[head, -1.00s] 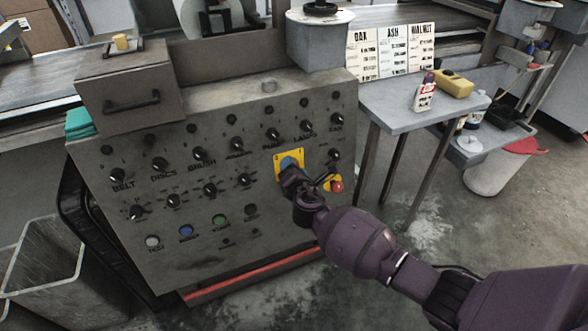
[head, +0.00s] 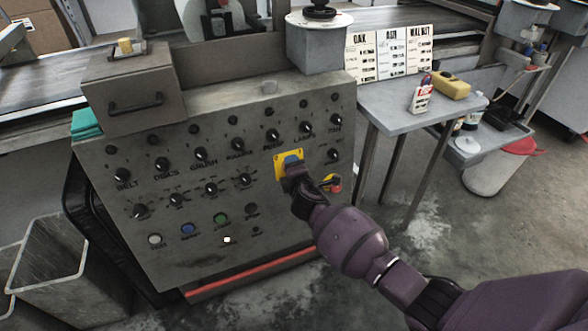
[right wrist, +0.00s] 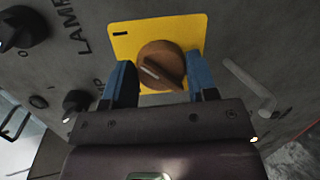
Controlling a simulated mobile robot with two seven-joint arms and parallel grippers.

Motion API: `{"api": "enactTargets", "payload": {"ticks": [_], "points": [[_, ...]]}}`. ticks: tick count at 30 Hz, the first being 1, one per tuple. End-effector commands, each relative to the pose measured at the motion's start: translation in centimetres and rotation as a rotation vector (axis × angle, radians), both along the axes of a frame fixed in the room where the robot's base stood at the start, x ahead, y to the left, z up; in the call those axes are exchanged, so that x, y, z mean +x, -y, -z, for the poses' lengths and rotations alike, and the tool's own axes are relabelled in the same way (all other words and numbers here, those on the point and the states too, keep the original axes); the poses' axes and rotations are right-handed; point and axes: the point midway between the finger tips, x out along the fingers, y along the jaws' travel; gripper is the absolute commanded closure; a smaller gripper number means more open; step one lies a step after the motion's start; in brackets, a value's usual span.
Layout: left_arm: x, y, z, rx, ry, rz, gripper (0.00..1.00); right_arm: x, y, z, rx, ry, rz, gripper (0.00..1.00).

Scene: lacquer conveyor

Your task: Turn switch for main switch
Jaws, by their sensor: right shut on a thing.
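The main switch is a round brown-orange knob (right wrist: 162,60) on a square yellow plate (right wrist: 122,38), at the right of the grey control panel (head: 190,262). In the head view the yellow plate (head: 281,163) shows, but my right gripper (head: 292,162) hides most of the knob. In the right wrist view my right gripper (right wrist: 163,80) has one blue finger on each side of the knob and is shut on it. The pointer line on the knob lies slanted. My left gripper is not in view.
A red button (head: 335,184) on yellow sits just right of my gripper. Several black knobs and coloured buttons cover the panel. A grey side table (head: 385,105) with a white bottle (head: 421,98) and a yellow item (head: 452,84) stands at the right. A bin (head: 60,275) stands left.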

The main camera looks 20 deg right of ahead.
Motion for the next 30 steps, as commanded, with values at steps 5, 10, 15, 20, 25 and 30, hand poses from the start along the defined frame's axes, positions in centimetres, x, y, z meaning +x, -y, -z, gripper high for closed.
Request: {"api": "enactTargets", "payload": {"ticks": [5,10,15,20,25,30], "points": [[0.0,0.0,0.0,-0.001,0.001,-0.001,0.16,-0.1,-0.1,0.3,0.006,-0.003,0.000,0.71],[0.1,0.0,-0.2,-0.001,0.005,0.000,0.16,-0.1,-0.1,0.3,0.006,-0.003,0.000,0.71],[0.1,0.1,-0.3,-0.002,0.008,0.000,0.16,-0.1,-0.1,0.2,0.005,-0.004,0.000,0.24],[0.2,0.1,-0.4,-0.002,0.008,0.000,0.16,0.0,0.0,0.1,0.003,-0.002,0.000,0.22],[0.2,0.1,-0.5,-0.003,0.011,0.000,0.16,-0.2,-0.1,0.0,0.003,-0.001,0.000,0.22],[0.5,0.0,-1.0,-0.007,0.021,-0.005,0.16,-1.3,-0.3,-0.7,0.004,0.002,0.000,0.22]]}}
